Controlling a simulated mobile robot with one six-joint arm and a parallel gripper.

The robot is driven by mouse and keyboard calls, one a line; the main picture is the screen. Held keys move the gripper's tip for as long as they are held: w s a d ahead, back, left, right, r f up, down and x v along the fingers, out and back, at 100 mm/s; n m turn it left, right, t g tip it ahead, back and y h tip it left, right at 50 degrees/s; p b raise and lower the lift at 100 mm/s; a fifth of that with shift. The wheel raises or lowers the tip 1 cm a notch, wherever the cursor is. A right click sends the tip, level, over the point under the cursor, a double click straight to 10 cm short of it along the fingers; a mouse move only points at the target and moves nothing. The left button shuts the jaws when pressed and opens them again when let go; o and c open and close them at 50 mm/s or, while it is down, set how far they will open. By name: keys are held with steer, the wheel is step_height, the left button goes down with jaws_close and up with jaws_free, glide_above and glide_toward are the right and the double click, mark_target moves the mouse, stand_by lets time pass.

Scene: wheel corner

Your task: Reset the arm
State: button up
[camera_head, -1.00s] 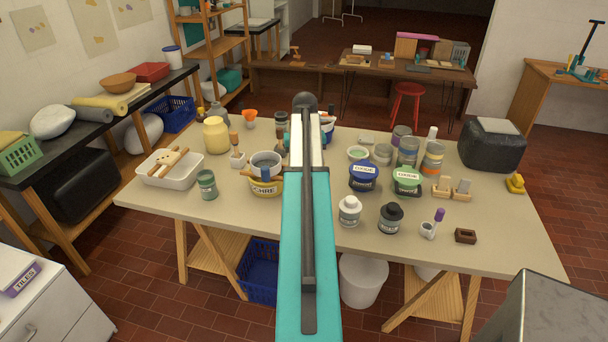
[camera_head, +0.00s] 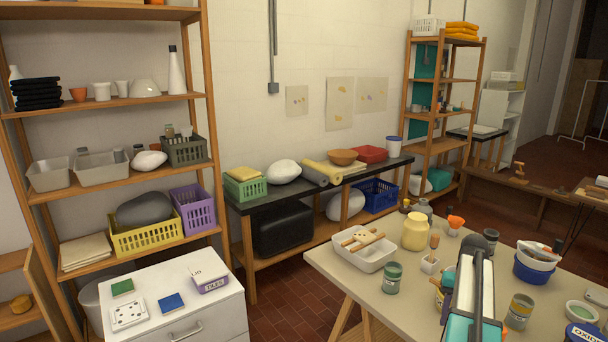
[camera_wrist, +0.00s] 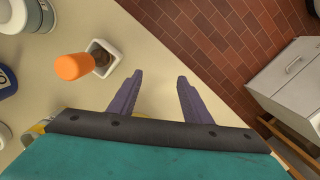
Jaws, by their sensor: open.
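My gripper (camera_wrist: 156,92) shows in the wrist view as two purple fingers, spread apart with nothing between them. It is above the edge of the pale table (camera_wrist: 140,50), with the brick floor beyond. In the head view my teal arm lies over the table's lower right part, and the fingers are hidden there. A small white square pot (camera_wrist: 104,58) with an orange-capped tool (camera_wrist: 74,66) stands to the left of the fingers in the wrist view.
A yellow jar (camera_head: 415,232), a green jar (camera_head: 391,278) and a blue-and-white tub (camera_head: 535,264) stand on the table near my arm. A white cabinet (camera_head: 215,318) is at lower left. Shelves (camera_head: 118,102) and a black bench (camera_head: 330,186) line the wall. Brick floor lies between.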

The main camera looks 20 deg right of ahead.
steer(key=w+a+f+n+g+y+b, duration=0.1)
steer(key=a+f+n+g, duration=0.1)
steer(key=a+f, duration=1.2)
steer(key=w+a+f+n+g+b, duration=0.1)
steer(key=a+f+n+g+b, duration=0.15)
steer(key=a+f, duration=1.1)
steer(key=s+a+f+n+h+b, duration=0.1)
steer(key=s+a+f, duration=0.6)
steer(key=s+a, duration=0.4)
steer(key=s+a+f+n+b, duration=0.1)
steer(key=s+a+f+n, duration=0.1)
steer(key=s+a+f, duration=0.6)
steer(key=shift+s+a+f+h, duration=0.3)
steer(key=shift+s+a+h, duration=0.1)
steer(key=shift+s+a, duration=1.55)
steer(key=shift+n+g, duration=0.25)
